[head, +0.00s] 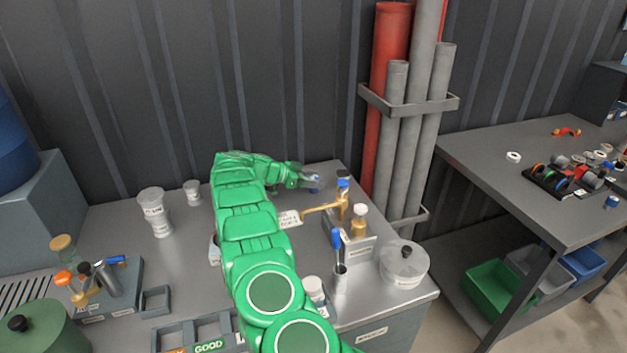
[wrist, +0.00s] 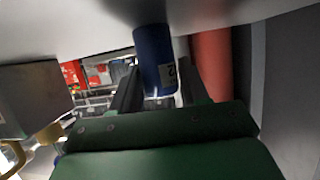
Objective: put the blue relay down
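The blue relay (wrist: 155,58) is a blue cylinder with a small pale label. In the wrist view it sits between the two dark fingers of my gripper (wrist: 160,75), whose tips lie close along both its sides. Its far end meets the grey table surface, which fills the top of that view; I cannot tell whether it rests there or hovers just above. In the head view my gripper (head: 304,180) is low over the back of the table (head: 110,225), near the wall, and only a bit of blue shows at its fingers.
A brass tap-like fitting (head: 325,207) and a labelled metal block (head: 357,250) stand just in front of my gripper. A lidded clear tub (head: 404,262) is at the right corner. Red and grey pipes (head: 392,120) stand behind the table. White cups (head: 154,205) are at the left.

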